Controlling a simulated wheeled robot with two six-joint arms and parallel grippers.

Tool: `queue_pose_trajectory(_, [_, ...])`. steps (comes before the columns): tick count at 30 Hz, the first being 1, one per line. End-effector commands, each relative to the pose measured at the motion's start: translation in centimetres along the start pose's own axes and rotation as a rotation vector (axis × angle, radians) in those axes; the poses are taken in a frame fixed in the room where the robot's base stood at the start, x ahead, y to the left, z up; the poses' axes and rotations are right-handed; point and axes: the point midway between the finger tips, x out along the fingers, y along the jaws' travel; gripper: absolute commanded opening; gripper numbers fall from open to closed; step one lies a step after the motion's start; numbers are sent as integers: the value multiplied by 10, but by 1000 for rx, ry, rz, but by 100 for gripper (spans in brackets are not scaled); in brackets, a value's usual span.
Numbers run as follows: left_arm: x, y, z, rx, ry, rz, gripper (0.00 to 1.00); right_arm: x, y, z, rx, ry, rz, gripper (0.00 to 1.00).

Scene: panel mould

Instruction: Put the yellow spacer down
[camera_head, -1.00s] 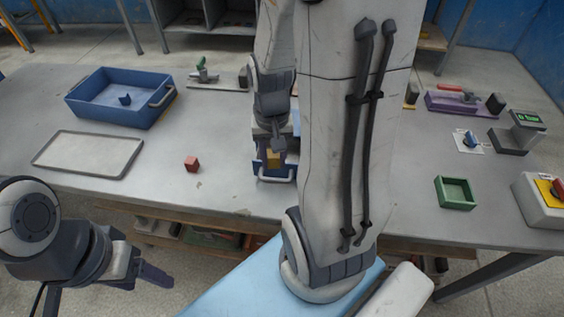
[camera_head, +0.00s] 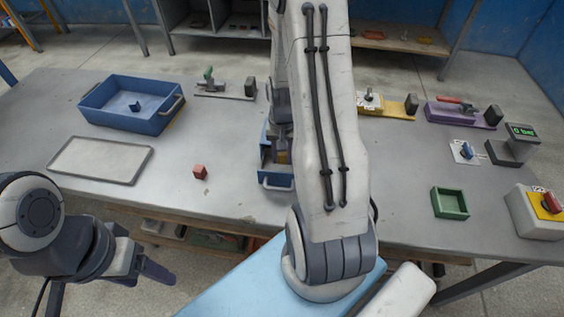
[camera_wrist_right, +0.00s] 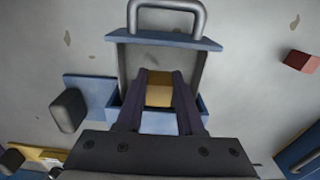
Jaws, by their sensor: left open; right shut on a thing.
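The yellow spacer (camera_wrist_right: 159,92) is between the fingers of my right gripper (camera_wrist_right: 159,78), which is shut on it. It is over or inside the open blue panel mould (camera_wrist_right: 200,41), between its walls; I cannot tell whether it touches the floor of the mould. In the head view the blue mould (camera_head: 277,181) stands mid-table, its far part hidden by my right arm, and only a little of the yellow spacer (camera_head: 283,157) shows. My left gripper (camera_head: 155,270) is open and empty, low in front of the table's front edge.
A red cube (camera_head: 200,172), a grey tray (camera_head: 65,158) and a blue bin (camera_head: 165,122) are to the left. A green box (camera_head: 437,203), a switch box (camera_head: 525,222), and yellow (camera_head: 398,113) and purple (camera_head: 435,115) fixtures are to the right. Table around the red cube is clear.

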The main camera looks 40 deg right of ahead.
Motion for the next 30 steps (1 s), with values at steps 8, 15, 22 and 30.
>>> queue_pose_trajectory(8, [-4, 0, 0, 0, 0, 0, 66, 26, -1, -5, 0, -6, 2, 0])
queue_pose_trajectory(15, [-5, 0, 0, 0, 0, 0, 66, 45, -2, -6, 0, -1, 0, 0])
queue_pose_trajectory(22, [-4, 0, 0, 0, 0, 0, 66, 46, -2, -6, 0, -1, 0, 0])
queue_pose_trajectory(30, [-2, 0, 0, 0, 0, 0, 66, 47, -2, -6, 0, 0, 0, 67])
